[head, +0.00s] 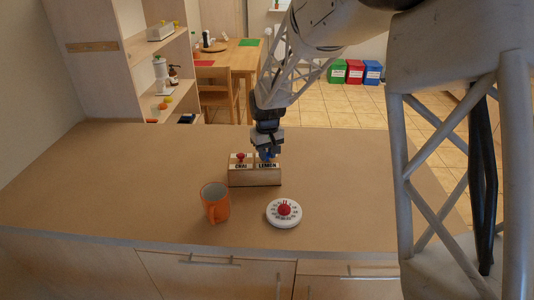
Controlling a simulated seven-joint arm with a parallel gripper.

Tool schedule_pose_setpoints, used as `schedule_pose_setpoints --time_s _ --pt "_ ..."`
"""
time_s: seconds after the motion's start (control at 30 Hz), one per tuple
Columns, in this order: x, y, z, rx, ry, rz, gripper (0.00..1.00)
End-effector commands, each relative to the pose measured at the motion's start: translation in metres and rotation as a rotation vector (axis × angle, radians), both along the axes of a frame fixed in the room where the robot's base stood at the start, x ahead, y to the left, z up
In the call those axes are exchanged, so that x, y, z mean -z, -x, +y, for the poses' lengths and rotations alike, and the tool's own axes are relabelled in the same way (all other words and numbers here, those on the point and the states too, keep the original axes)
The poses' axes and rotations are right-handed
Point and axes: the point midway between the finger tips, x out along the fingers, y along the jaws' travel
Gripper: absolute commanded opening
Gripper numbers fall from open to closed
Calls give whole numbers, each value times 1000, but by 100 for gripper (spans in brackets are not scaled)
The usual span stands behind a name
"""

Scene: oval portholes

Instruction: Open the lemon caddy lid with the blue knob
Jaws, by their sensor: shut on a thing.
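The wooden tea caddy (254,178) stands on the counter, with its labels CHAI and LEMON facing me. The chai side has a red knob (241,156) on top. The lemon side has a blue knob (268,157), mostly hidden under my gripper. My gripper (267,151) points down from above and is shut on the blue knob. Whether the lemon lid is raised or still seated is too small to tell.
An orange mug (215,202) stands in front of the caddy to the left. A white round timer (284,212) with a red centre lies in front to the right. The counter (120,180) is clear on the left. Shelves and a dining table stand beyond it.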

Motion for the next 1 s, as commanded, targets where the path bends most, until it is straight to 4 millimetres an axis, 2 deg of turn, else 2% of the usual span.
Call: schedule_pose_setpoints --time_s 0.17,0.53,0.67,0.93,0.97,1.0 --pt "0 -11 1 0 0 -1 0" --pt "0 -67 7 0 0 -1 0" --pt "-1 -74 8 0 0 -1 0" --pt "-1 -74 8 0 0 -1 0" --pt "-1 -74 7 0 0 -1 28" --pt "-1 -74 7 0 0 -1 34"
